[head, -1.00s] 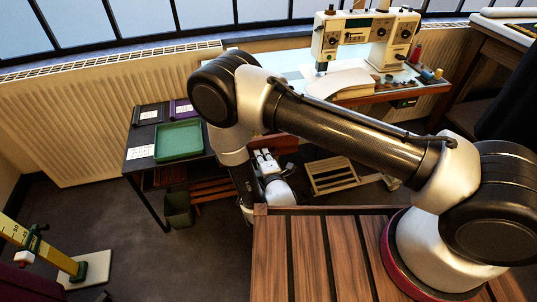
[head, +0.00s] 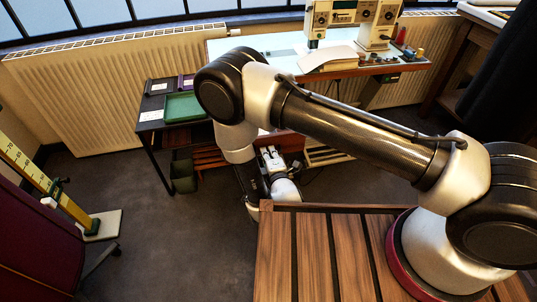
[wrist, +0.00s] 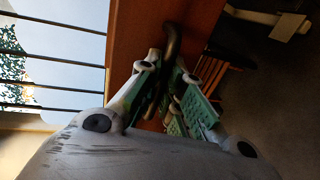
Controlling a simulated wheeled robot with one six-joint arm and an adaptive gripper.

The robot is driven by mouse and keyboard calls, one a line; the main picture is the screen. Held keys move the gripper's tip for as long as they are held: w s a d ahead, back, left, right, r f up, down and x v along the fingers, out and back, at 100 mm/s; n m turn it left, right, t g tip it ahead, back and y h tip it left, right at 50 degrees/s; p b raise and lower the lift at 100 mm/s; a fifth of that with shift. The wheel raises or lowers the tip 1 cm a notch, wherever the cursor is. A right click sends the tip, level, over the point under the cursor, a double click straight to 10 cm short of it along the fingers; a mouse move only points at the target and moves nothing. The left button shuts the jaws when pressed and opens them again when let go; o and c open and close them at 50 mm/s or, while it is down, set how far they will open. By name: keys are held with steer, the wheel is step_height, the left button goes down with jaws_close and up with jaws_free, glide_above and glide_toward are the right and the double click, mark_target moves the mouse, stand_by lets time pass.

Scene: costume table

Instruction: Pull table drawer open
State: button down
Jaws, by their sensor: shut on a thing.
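A reddish-brown drawer front (wrist: 140,25) fills the upper middle of the wrist view, with a dark curved handle (wrist: 173,40) on it. My gripper (wrist: 168,72), with green pads, is shut on this handle; the exact contact is dim. In the head view my gripper (head: 270,154) is low beside the drawer front (head: 292,143), partly hidden by my arm. The drawer belongs to the pale-topped sewing table (head: 285,45). My arm hides much of the drawer, so I cannot tell how far out it stands.
A sewing machine (head: 345,15) stands on the table. To the left, a low dark table (head: 150,122) holds a green tray (head: 186,106). A yellow measuring stand (head: 50,185) is at far left. Grey floor (head: 175,235) is clear between them. A radiator (head: 105,90) lines the wall.

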steer(key=shift+s+d, duration=0.15)
steer(key=shift+s, duration=0.1)
steer(key=c, duration=1.8)
jaws_free()
